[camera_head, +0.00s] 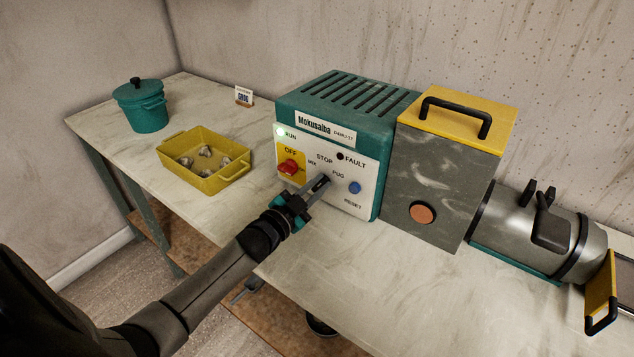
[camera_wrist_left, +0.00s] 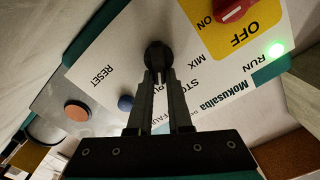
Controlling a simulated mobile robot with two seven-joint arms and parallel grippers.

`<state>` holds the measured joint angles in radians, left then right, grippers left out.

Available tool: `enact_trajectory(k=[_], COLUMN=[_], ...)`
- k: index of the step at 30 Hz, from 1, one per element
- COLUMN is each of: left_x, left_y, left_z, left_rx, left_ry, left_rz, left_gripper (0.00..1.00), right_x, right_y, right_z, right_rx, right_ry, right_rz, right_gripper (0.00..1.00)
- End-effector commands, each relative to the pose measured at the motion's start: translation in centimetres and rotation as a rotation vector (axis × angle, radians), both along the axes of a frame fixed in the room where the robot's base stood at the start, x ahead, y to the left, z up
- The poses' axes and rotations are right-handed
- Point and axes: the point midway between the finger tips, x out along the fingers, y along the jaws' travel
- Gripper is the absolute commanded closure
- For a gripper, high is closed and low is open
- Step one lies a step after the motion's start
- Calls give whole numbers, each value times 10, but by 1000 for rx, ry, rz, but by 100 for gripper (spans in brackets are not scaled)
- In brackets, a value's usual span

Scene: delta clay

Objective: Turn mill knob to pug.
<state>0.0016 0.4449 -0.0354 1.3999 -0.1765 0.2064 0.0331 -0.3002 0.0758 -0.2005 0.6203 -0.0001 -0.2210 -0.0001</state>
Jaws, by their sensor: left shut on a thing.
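The mill (camera_head: 330,155) is a teal box with a white front panel marked Mokusaiba. Its dark selector knob shows in the left wrist view (camera_wrist_left: 158,53), among the labels MIX, STOP and PUG. My left gripper (camera_head: 322,183) reaches the panel from the front left and is shut on the knob; it also shows in the left wrist view (camera_wrist_left: 160,78). The fingers partly cover STOP and PUG there. Which label the knob points to, I cannot tell. In the head view the gripper hides most of the knob. My right gripper is not in view.
A red switch (camera_head: 288,167) on a yellow OFF plate sits left of the knob, a blue RESET button (camera_head: 355,187) right. The green RUN lamp (camera_head: 280,132) is lit. A yellow tray (camera_head: 232,172), teal pot (camera_head: 146,118) and metal barrel (camera_head: 510,222) stand on the marble table.

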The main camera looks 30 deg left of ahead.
Motion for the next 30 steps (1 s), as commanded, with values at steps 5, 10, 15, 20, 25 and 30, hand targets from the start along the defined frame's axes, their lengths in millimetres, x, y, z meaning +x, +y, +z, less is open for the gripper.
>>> enact_trajectory(k=[5,10,15,20,25,30], left_x=[0,0,0,0,0,0], left_y=[-1,-2,-2,-2,-2,-2], left_z=[-1,-2,-2,-2,-2,-2], left_rx=[77,116,130,132,132,130], left_ry=[-5,-8,-9,-9,-9,-9], left_rz=[1,1,0,0,0,0], left_gripper=[100,100,100,100,79,60], right_x=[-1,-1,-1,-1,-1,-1], right_y=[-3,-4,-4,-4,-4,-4], right_z=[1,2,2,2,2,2], right_rx=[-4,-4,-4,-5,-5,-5], right_ry=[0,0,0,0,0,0], right_rz=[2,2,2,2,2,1], right_gripper=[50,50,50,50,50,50])
